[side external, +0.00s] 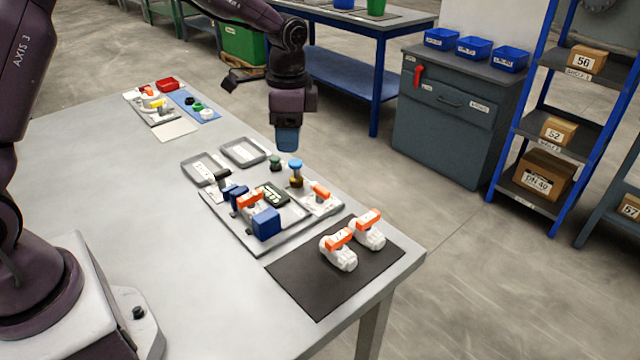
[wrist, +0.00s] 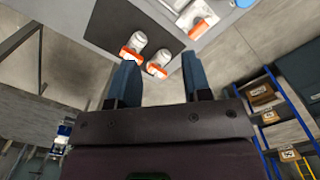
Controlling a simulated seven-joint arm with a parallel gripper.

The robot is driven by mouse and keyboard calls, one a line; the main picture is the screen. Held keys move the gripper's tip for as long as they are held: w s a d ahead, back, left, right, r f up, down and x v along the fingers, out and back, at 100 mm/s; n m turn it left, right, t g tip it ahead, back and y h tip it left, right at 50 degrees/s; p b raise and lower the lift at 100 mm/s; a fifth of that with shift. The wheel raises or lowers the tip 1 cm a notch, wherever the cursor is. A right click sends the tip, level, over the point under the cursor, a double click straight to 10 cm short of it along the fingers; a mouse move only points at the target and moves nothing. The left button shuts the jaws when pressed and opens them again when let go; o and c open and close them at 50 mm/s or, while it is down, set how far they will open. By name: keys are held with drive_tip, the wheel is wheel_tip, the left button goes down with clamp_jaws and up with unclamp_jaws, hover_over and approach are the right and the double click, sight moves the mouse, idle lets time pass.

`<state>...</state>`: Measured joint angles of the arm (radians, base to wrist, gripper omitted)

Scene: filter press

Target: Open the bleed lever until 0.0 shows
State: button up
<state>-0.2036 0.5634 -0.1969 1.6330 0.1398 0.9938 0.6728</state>
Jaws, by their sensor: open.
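The filter press board (side external: 240,236) lies on the table and carries a blue block (side external: 266,223), a small dark display (side external: 271,194) with green marks too small to read, and two orange levers. One orange lever (side external: 250,198) is at the left of the display. The other orange lever (side external: 320,190) is on a white fitting at the board's right end, and it also shows in the wrist view (wrist: 197,31). I cannot tell from labels which is the bleed lever. My gripper (side external: 287,150) hangs above and behind the board, apart from it. In the wrist view its fingers (wrist: 160,78) are apart and empty.
A black mat (side external: 310,288) holds two white fittings with orange handles (side external: 340,240). A blue-topped knob (side external: 295,165) stands below my gripper. Grey trays (side external: 242,152) lie behind the board.

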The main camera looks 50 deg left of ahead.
sight(320, 187)
drive_tip(key=w+a+f+m, duration=0.2)
drive_tip(key=w+f+m, duration=0.2)
drive_tip(key=w+m, duration=0.55)
drive_tip(key=f, duration=1.3)
drive_tip(key=shift+s+d, duration=0.1)
drive_tip(key=shift+s, duration=0.3)
drive_tip(key=shift+r, duration=0.1)
clamp_jaws()
